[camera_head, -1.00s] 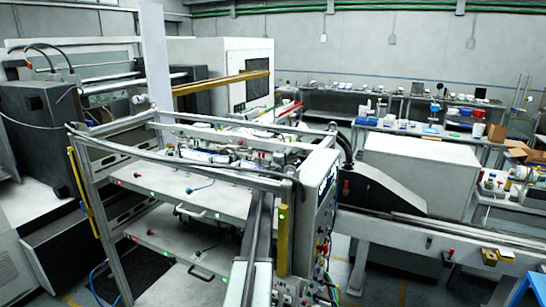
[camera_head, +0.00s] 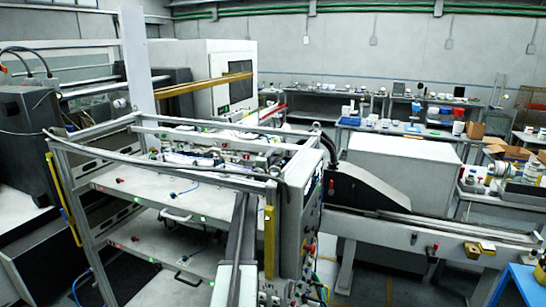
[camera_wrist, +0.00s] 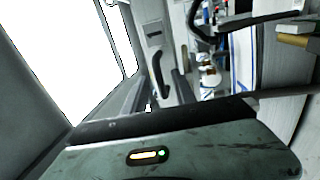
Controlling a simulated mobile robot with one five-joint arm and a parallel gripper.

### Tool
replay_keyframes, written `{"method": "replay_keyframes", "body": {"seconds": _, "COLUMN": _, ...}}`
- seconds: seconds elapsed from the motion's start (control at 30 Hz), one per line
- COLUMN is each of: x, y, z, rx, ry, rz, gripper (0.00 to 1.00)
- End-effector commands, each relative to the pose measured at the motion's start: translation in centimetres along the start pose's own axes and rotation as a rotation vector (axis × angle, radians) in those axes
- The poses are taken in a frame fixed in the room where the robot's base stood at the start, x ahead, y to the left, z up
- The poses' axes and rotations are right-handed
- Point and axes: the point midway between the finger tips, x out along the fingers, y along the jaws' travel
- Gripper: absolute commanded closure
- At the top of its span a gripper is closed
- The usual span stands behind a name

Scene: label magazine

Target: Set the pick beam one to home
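I cannot tell for certain which part is pick beam one. A long yellow beam (camera_head: 205,84) runs level at the upper left in the head view, in front of a white cabinet. A white upright post (camera_head: 138,60) crosses in front of its left side. My gripper (camera_wrist: 159,92) shows in the wrist view as two dark prongs rising from a grey-green body with a small lit indicator. The prongs stand apart with nothing visible between them. In the head view my arm reaches up from the bottom centre, beside a yellow upright, and seems apart from the yellow beam.
A metal frame (camera_head: 66,170) with shelves, handles and small green and red lights stands close in front. A control panel (camera_head: 310,200) with knobs and cables is at its right end. A long rail (camera_head: 400,232) extends right. A blue stand (camera_head: 524,284) is at the lower right.

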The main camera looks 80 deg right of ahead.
Motion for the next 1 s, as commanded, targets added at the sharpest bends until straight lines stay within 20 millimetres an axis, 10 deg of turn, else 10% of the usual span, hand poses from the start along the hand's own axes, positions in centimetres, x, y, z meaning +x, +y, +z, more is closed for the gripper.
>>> {"method": "replay_keyframes", "body": {"seconds": 0.27, "x": -5.5, "y": -0.1, "z": 0.1, "rx": 0.001, "ry": 0.001, "rz": -0.001, "gripper": 0.67}}
{"method": "replay_keyframes", "body": {"seconds": 0.77, "x": -5.7, "y": 0.0, "z": -0.1, "rx": 0.000, "ry": 0.001, "rz": 0.000, "gripper": 0.67}}
{"method": "replay_keyframes", "body": {"seconds": 0.87, "x": -6.4, "y": -0.2, "z": -2.0, "rx": 0.004, "ry": 0.021, "rz": -0.001, "gripper": 0.67}}
{"method": "replay_keyframes", "body": {"seconds": 1.0, "x": -10.1, "y": -0.6, "z": -10.5, "rx": 0.019, "ry": 0.111, "rz": -0.001, "gripper": 0.67}}
